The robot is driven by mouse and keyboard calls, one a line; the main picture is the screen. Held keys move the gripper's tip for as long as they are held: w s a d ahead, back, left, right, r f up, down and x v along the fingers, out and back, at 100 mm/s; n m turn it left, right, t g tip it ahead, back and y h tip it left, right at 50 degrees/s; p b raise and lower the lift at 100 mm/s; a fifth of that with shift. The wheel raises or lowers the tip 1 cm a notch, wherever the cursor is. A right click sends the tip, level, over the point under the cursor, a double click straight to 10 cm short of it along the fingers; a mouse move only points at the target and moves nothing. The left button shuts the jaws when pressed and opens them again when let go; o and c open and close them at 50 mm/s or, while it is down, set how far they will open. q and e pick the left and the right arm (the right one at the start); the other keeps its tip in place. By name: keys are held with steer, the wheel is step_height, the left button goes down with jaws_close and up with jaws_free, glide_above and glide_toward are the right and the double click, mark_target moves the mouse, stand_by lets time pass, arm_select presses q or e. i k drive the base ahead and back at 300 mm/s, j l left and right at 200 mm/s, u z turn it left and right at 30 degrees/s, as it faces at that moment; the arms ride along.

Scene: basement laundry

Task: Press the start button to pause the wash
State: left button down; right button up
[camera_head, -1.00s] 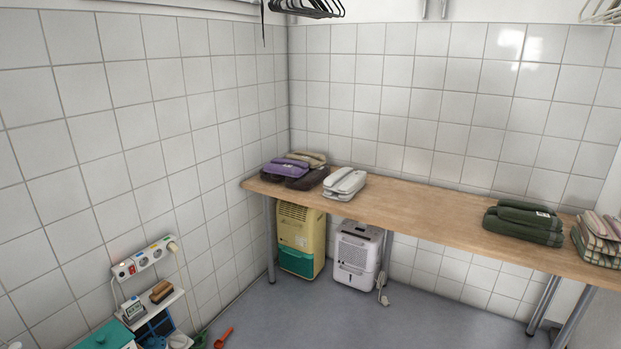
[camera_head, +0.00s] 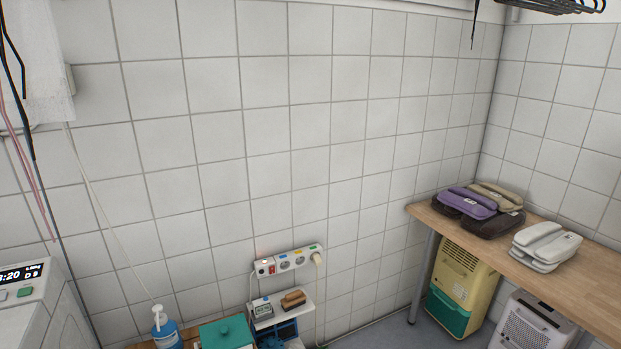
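Part of a white machine (camera_head: 40,312) shows at the lower left edge, cut off by the frame. Its top panel has a dark display (camera_head: 22,273) with lit white digits, of which "20" can be read. A green button (camera_head: 25,291) sits just below the display. A paler button (camera_head: 3,295) is beside it at the frame edge. Whether either is marked as start is too small to tell. Neither of my grippers is in view.
A power strip (camera_head: 290,261) is on the tiled wall above a small shelf (camera_head: 283,308). A blue pump bottle (camera_head: 166,334) and a teal box (camera_head: 226,333) stand right of the machine.

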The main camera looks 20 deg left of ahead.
mark_target(25, 292)
steer(key=i+u, duration=0.2)
steer(key=u, duration=0.2)
steer(key=i+u, duration=0.2)
steer(key=u, duration=0.25)
steer(key=i+u, duration=0.2)
steer(key=u, duration=0.2)
steer(key=i+l+u, duration=0.15)
steer(key=i+u, duration=0.25)
steer(key=k, duration=0.1)
